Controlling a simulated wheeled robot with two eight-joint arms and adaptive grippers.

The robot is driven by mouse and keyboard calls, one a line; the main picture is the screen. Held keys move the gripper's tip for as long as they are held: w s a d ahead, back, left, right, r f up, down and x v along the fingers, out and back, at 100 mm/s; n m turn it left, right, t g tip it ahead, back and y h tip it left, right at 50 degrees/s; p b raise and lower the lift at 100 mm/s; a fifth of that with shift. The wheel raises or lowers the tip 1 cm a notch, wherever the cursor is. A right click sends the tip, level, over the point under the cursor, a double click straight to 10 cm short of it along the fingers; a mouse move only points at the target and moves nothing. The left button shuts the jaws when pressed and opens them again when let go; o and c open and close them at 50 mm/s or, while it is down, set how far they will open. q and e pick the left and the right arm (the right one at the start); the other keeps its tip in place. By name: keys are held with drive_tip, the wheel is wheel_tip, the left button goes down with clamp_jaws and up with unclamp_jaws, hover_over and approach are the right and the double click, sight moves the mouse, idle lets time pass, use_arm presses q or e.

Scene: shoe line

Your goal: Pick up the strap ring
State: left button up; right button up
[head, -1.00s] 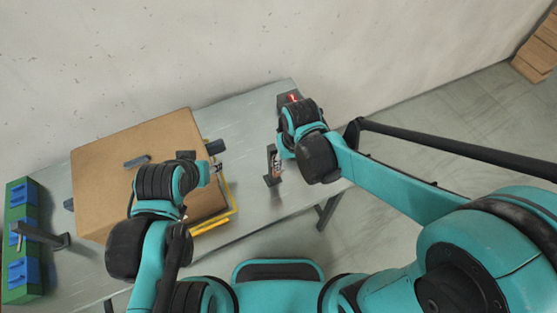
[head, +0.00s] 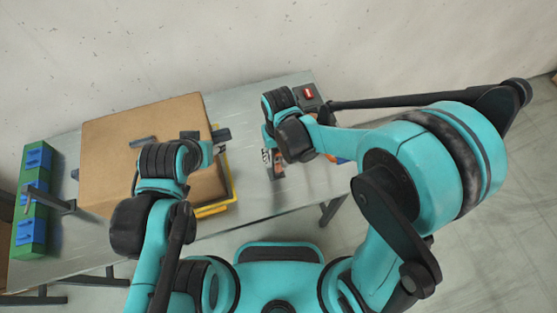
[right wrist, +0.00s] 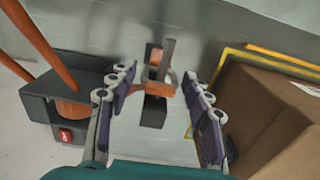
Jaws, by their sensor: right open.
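The strap ring (right wrist: 157,89) appears as an orange band on a dark upright stand (right wrist: 153,112) in the right wrist view. It lies between the two fingers of my right gripper (right wrist: 160,92), which is open, with a gap on both sides. In the head view the stand (head: 279,172) is partly hidden under my right gripper (head: 271,150), and the ring is hard to make out. My left gripper (head: 220,136) is beside the right edge of the cardboard box; its jaws are too small to read.
A large cardboard box (head: 110,125) with a yellow frame (head: 218,209) beside it stands left of the stand. A dark box with a red switch (head: 308,95) is behind right. A green rack with blue bins (head: 36,195) is at far left.

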sight(279, 167)
wheel_tip(279, 167, down, 7)
drive_tip(key=shift+s+d+f+b, duration=0.1)
drive_tip(key=shift+b, duration=1.05)
drive_tip(key=c, duration=1.1)
